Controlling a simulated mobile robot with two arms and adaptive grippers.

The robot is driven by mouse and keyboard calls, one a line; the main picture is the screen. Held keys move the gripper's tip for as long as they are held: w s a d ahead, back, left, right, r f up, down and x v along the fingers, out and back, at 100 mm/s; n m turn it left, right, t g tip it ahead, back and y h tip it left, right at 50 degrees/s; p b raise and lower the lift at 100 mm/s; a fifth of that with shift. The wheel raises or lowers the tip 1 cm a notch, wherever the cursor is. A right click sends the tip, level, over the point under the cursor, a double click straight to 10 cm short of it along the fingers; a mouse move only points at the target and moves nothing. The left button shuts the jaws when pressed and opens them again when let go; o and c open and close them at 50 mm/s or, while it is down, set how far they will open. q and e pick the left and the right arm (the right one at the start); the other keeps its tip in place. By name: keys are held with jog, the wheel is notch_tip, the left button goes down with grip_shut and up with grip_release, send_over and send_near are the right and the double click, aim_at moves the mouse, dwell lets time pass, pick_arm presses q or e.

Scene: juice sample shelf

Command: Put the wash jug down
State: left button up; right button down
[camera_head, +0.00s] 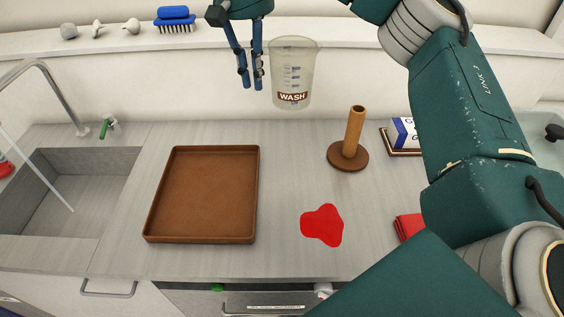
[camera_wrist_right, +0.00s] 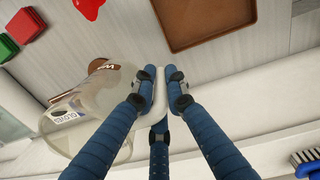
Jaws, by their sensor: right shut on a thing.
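The wash jug (camera_head: 293,73) is a clear beaker with a "WASH" label and measuring marks. It is upright in the air above the back of the counter (camera_head: 290,165). My right gripper (camera_head: 251,80) is on the jug's left side in the head view. In the right wrist view the blue fingers (camera_wrist_right: 160,92) are shut on the jug's pale handle, and the clear body of the jug (camera_wrist_right: 88,118) lies to their left. The jug hides a little of the back wall. My left gripper is not in view.
A brown tray (camera_head: 254,200) lies empty on the counter. A wooden post on a round base (camera_head: 349,153), a boxed item (camera_head: 403,133) and red cloths (camera_head: 408,226) are to the right. A red spill (camera_head: 323,225) is in front. The sink (camera_head: 75,195) is left. Bare counter lies below the jug.

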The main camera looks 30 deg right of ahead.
notch_tip(320, 180, down, 19)
jog(key=shift+d+f, duration=0.1)
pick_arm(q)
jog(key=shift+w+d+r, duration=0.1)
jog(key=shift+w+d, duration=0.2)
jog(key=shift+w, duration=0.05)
pick_arm(e)
jog(key=shift+w+f, duration=0.1)
jog(key=shift+f, duration=0.05)
jog(key=c, duration=2.2)
grip_release()
jog(key=shift+f, duration=0.2)
jog(key=o, duration=0.4)
jog(key=shift+o, duration=0.2)
